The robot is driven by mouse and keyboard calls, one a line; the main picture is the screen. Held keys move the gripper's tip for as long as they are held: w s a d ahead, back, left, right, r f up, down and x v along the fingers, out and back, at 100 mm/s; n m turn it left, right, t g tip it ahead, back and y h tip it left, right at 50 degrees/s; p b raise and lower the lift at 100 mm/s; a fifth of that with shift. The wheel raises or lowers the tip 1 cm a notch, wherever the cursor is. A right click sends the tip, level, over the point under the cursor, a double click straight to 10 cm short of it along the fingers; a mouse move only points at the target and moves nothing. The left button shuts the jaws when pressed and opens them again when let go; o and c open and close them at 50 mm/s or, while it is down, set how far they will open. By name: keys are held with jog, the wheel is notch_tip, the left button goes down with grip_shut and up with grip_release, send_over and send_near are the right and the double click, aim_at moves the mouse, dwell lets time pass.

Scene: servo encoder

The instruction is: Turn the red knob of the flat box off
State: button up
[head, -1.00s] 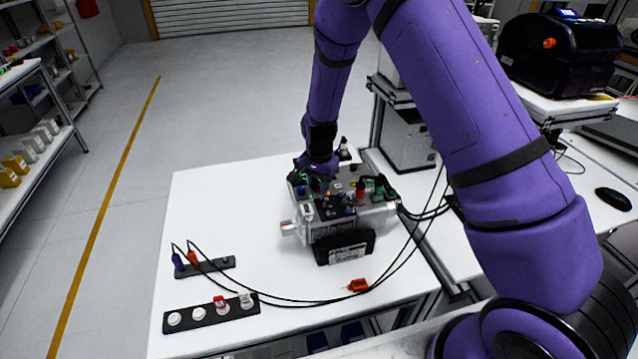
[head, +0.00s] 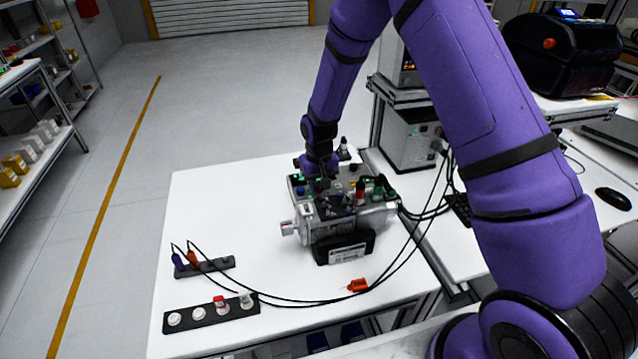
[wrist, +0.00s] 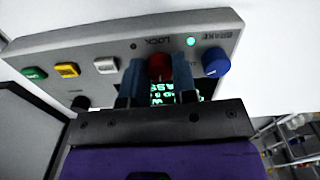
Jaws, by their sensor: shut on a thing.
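The flat box (wrist: 60,48) is a grey panel filling the upper wrist view. Its red knob (wrist: 159,68) sits below the word LOCK, between the two blue-grey fingers of my gripper (wrist: 159,82), which is shut on it. A blue knob (wrist: 215,62) stands to the right, below the word BRAKE. Green (wrist: 35,74), yellow (wrist: 67,69) and white (wrist: 106,65) buttons are at the left. A screen (wrist: 163,96) with green text is partly hidden behind the fingers. In the head view my gripper (head: 319,175) is down at the equipment, and the red knob cannot be made out.
A silver motor-like unit (head: 380,217) with a black front plate (head: 345,250) stands on the white table (head: 215,220). Black cables run right of it. An orange tag (head: 358,286) and two dark strips (head: 212,315) lie in front.

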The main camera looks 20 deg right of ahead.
jog(key=shift+n, duration=0.6)
jog(key=o, duration=0.9)
jog(key=shift+o, duration=0.2)
jog(key=shift+r, duration=0.1)
notch_tip(320, 180, up, 11)
